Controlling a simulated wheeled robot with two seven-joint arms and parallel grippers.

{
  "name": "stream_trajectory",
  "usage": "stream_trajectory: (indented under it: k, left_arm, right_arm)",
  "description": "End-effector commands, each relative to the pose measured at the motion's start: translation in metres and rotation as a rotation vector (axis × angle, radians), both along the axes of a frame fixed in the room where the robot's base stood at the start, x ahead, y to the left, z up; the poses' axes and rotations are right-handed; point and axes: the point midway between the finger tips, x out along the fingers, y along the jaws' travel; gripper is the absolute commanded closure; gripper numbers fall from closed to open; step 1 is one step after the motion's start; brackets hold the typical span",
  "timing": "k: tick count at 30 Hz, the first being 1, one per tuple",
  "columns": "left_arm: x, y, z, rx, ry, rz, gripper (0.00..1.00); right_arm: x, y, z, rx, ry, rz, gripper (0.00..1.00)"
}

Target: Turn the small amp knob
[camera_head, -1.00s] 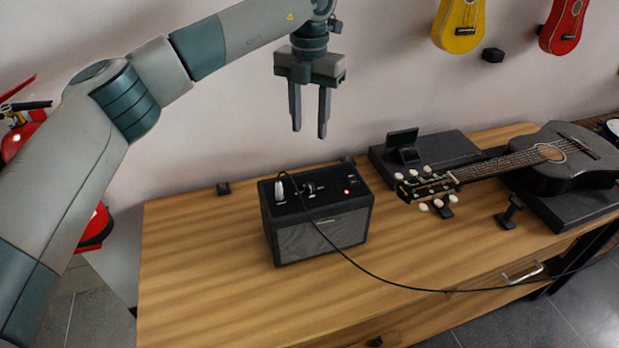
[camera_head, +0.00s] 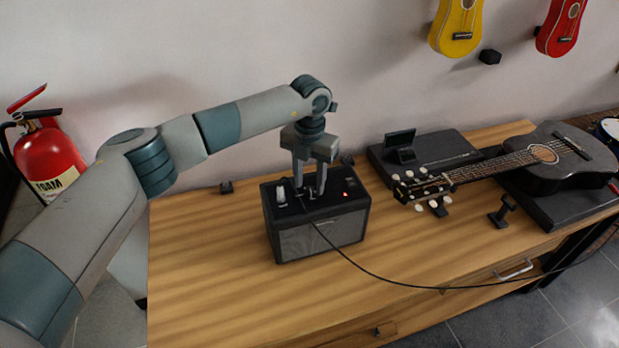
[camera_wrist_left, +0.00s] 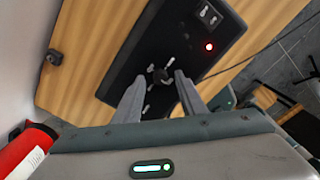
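The small amp (camera_head: 320,236) is a black box with a grey front grille, standing upright on the wooden table. Its dark top panel also shows in the left wrist view (camera_wrist_left: 143,50). There the dark amp knob (camera_wrist_left: 161,75) sits on the panel among small light switches. My left gripper (camera_head: 309,193) points down at the amp's top. In the left wrist view its two fingertips (camera_wrist_left: 160,80) are apart, one on each side of the knob. I cannot tell whether they touch it. In the head view the fingers mostly hide the knob. My right gripper is not in view.
A dark guitar (camera_head: 560,165) lies at the right beside a black case (camera_head: 440,150). A red fire extinguisher (camera_head: 50,160) stands at the left. The table front is clear.

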Motion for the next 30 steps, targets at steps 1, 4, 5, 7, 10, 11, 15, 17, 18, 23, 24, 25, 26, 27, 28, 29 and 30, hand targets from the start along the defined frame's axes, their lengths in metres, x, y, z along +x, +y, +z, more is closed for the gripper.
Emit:
stream_trajectory:
  k: [1,4,5,7,10,11,15,17,18,23,24,25,26,27,28,29,30]
  left_arm:
    - [-0.0006,0.0,-0.0028,0.001,0.002,0.0,0.62]
    - [-0.0002,-0.0001,-0.0072,0.0,0.0,-0.001,0.62]
    - [-0.0002,-0.0001,-0.008,0.0,-0.001,-0.001,0.62]
    - [-0.0001,-0.0002,-0.0091,0.0,-0.001,-0.001,0.62]
    - [-0.0001,-0.0002,-0.0094,0.0,-0.001,-0.001,0.62]
    - [-0.0001,-0.0001,-0.0093,0.0,-0.001,-0.001,0.62]
    - [-0.0001,-0.0001,-0.0092,0.0,-0.001,0.0,0.74]
    - [-0.0001,-0.0001,-0.0091,0.0,-0.001,0.0,0.89]
    - [-0.0001,-0.0001,-0.0091,0.0,-0.001,0.0,0.98]
    - [-0.0001,-0.0001,-0.0091,0.0,-0.001,-0.001,1.0]
    - [-0.0001,-0.0001,-0.0092,0.0,-0.001,-0.002,1.0]
    - [0.0,0.0,-0.0094,0.0,-0.001,-0.004,1.0]
    - [0.0,0.0,-0.0096,0.0,-0.001,-0.006,1.0]
    - [0.0,0.0,-0.0099,0.0,-0.001,-0.01,1.0]
    - [0.0,0.0,-0.0102,0.0,-0.001,-0.014,1.0]
    - [0.0001,0.0,-0.0105,0.0,-0.001,-0.02,1.0]
    - [0.0001,0.0,-0.011,0.0,-0.001,-0.029,1.0]
  right_arm:
    - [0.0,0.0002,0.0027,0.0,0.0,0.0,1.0]
    - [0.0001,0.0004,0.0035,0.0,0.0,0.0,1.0]
    - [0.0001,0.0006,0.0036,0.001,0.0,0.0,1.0]
    - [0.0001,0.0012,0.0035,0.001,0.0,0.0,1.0]
    - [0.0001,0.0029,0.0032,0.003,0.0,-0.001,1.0]
    - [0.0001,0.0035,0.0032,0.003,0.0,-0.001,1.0]
    - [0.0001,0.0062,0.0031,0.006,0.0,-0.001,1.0]
    - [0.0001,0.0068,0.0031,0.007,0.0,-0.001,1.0]
    - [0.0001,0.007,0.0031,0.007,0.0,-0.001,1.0]
    - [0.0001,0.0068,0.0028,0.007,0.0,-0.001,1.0]
    - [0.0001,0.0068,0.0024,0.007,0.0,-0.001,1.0]
    - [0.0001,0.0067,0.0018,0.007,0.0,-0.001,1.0]
    - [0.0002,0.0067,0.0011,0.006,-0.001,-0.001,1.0]
    - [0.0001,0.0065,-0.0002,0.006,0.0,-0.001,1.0]
    - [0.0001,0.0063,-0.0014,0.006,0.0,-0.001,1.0]
    - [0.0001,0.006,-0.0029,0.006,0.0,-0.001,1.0]
    - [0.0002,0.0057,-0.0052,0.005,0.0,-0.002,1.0]
